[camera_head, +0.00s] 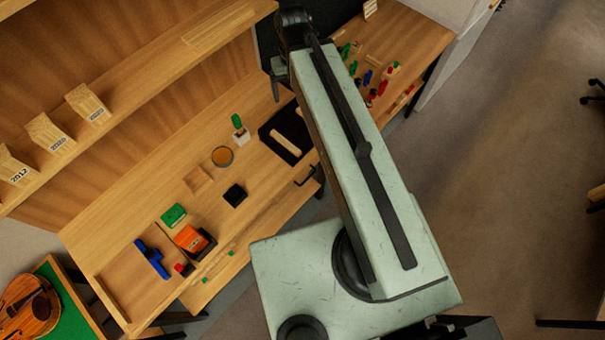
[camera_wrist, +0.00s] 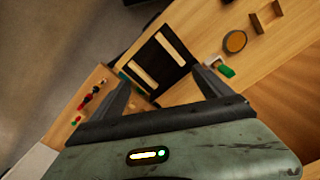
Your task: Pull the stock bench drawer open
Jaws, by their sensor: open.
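In the head view, a wooden bench (camera_head: 143,215) runs diagonally, with a dark bar handle (camera_head: 305,178) at its front edge near the right end. A smaller bench (camera_head: 408,43) stands beyond, partly behind my arm; small coloured pieces lie on it. I cannot tell which bench is the stock bench, and no drawer front shows clearly. My gripper (camera_wrist: 160,74) is open and empty in the wrist view. Its fingers point toward a black tray (camera_wrist: 180,73) with pale wooden strips, and touch no handle that I can see.
On the long bench are a round orange-brown dish (camera_head: 222,156), a black block (camera_head: 235,195), an orange tool (camera_head: 190,239) and a blue clamp-like piece (camera_head: 152,258). A shelf (camera_head: 140,98) with numbered wood blocks runs above. A violin (camera_head: 28,305) lies at lower left. The floor at right is open.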

